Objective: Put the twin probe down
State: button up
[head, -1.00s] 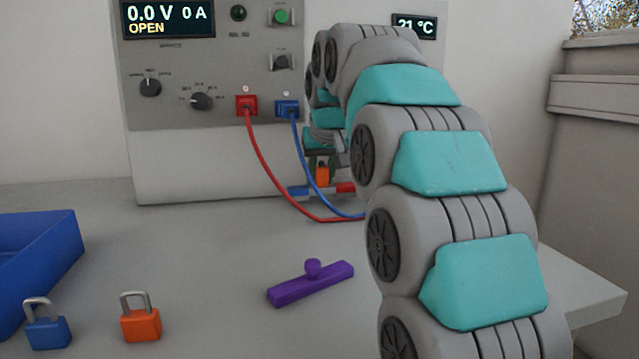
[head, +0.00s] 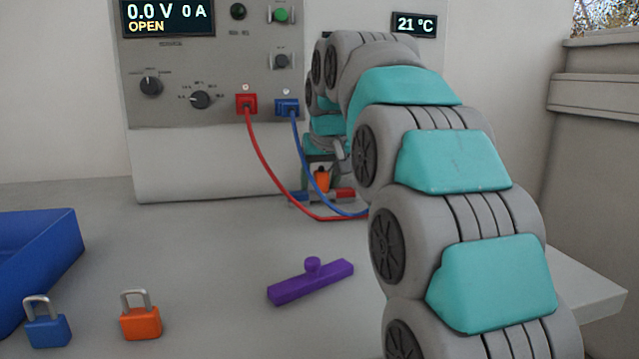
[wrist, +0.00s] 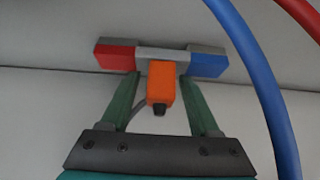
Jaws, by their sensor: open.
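The twin probe is a short bar with a red end, a grey middle and a blue end, and an orange grip (wrist: 161,80) on it. In the head view the probe (head: 345,194) is low in front of the cycler, at or very near the bench top; exact contact is hard to tell. My gripper (wrist: 162,92) is open, its two green fingers on either side of the orange grip with gaps showing. In the head view my gripper (head: 321,168) is partly hidden by my arm.
Red (head: 262,165) and blue (head: 306,165) leads run from the cycler (head: 160,160) sockets down towards the probe. A purple bar with a knob (head: 311,283), an orange padlock (head: 141,322), a blue padlock (head: 47,330) and a blue tray (head: 40,255) occupy the bench (head: 200,240).

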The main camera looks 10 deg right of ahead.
jog(key=shift+r, duration=0.1)
jog(key=v, duration=1.2)
